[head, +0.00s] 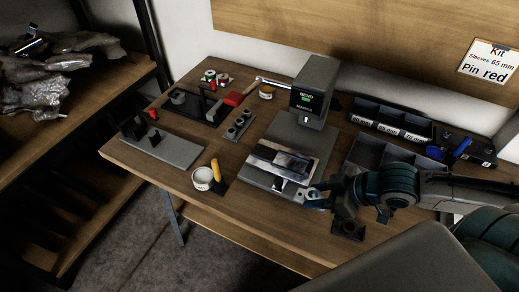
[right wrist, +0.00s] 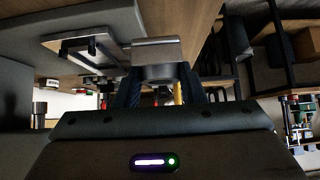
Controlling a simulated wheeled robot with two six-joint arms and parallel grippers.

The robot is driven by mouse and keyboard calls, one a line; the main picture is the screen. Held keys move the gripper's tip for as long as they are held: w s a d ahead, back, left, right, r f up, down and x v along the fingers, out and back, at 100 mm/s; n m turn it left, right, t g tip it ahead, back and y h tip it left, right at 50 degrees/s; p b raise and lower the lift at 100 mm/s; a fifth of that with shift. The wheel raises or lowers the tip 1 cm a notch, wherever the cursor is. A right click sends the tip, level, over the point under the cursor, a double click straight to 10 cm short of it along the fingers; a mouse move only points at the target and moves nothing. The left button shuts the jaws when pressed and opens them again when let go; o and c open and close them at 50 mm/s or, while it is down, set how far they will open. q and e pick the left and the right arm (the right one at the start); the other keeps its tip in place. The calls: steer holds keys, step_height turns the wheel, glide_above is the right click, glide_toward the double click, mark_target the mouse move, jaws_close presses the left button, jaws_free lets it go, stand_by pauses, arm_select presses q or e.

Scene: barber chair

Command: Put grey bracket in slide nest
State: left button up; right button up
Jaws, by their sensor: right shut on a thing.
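The press (head: 315,88) stands on the bench with a lit green display. In front of its column, the slide nest (head: 268,155) shows as a pale metal plate on a grey base; dark parts sit at its front edge. My right gripper (head: 312,197) is at the front right corner of the slide, shut on the grey bracket. In the right wrist view the grey bracket (right wrist: 155,50) shows at the fingertips (right wrist: 160,82), close beside the slide plate (right wrist: 85,42). I cannot tell whether they touch. My left gripper is not in view.
A white cup (head: 203,178) with a yellow-handled tool stands left of the press. A grey plate fixture (head: 165,148) and a dark tray (head: 190,103) lie farther left. Dark bins (head: 385,157) stand behind my right arm. A small dark block (head: 348,228) sits near the front edge.

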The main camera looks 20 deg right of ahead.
steer(key=shift+w+a, duration=0.2)
steer(key=shift+w, duration=0.1)
steer(key=shift+w+b, duration=0.3)
steer(key=shift+b, duration=0.1)
steer(key=w+b, duration=0.1)
steer(key=w, duration=0.1)
steer(key=w+d+b, duration=0.1)
steer(key=w, duration=0.1)
steer(key=shift+w+d+f, duration=0.1)
steer(key=shift+w+f, duration=0.05)
steer(key=shift+f, duration=0.05)
steer(key=w, duration=0.3)
steer(key=w+d, duration=0.1)
steer(key=w, duration=0.5)
steer(key=shift+d+f+p, duration=0.3)
steer(key=shift+d, duration=0.1)
steer(key=shift+w+d, duration=0.1)
steer(key=shift+w, duration=0.45)
step_height(320, 180, down, 3)
steer(key=shift+f+p, duration=0.2)
steer(key=shift+p, duration=0.25)
steer(key=shift+f, duration=0.2)
